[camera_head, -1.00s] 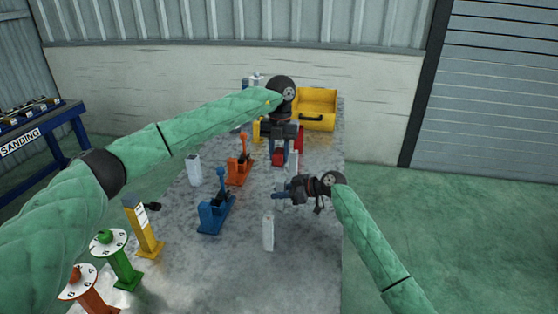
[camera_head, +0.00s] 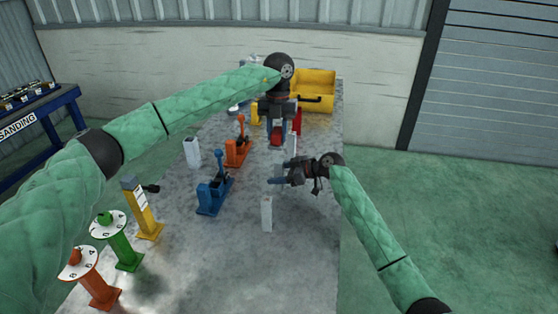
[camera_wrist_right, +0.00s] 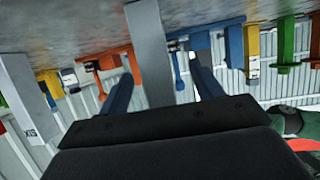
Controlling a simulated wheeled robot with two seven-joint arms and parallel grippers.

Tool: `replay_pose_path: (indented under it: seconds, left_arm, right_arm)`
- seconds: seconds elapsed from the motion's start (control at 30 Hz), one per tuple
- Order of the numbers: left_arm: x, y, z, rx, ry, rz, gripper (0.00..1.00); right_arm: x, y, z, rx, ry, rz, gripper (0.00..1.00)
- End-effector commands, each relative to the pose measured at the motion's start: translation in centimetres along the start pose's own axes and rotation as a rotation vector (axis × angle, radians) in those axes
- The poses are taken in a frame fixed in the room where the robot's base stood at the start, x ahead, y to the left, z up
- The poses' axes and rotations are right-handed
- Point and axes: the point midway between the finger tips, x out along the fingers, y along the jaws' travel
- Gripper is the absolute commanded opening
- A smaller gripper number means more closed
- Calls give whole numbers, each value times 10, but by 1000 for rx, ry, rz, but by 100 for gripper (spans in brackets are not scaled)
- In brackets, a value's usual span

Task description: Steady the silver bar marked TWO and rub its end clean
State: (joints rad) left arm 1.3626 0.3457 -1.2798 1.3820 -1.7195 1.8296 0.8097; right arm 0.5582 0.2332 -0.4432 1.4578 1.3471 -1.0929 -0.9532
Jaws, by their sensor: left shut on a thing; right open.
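A silver upright bar (camera_wrist_right: 147,45) stands between the two blue fingers of my right gripper (camera_wrist_right: 162,88) in the upside-down wrist view. No marking shows on its visible face. Another silver bar (camera_wrist_right: 28,95) in the wrist view reads SIX. I cannot tell which is TWO.
Blue (camera_head: 213,192) and orange (camera_head: 238,150) lever stands, a yellow post (camera_head: 143,210), and green (camera_head: 122,245) and orange (camera_head: 92,280) dial posts line the table's left. A yellow bin (camera_head: 315,85) stands at the back. The table's right front is clear.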

Motion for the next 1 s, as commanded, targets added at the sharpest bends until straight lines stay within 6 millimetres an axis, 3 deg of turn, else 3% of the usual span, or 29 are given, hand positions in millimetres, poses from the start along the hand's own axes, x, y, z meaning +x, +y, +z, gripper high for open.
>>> replay_pose_path:
  seconds: [0.17,1.0]
  left_arm:
    - [0,0,0,0,0,0,8]
    - [6,0,1,0,0,0,8]
  right_arm:
    - [-4,0,0,0,0,1,65]
    - [-71,0,0,-1,0,0,65]
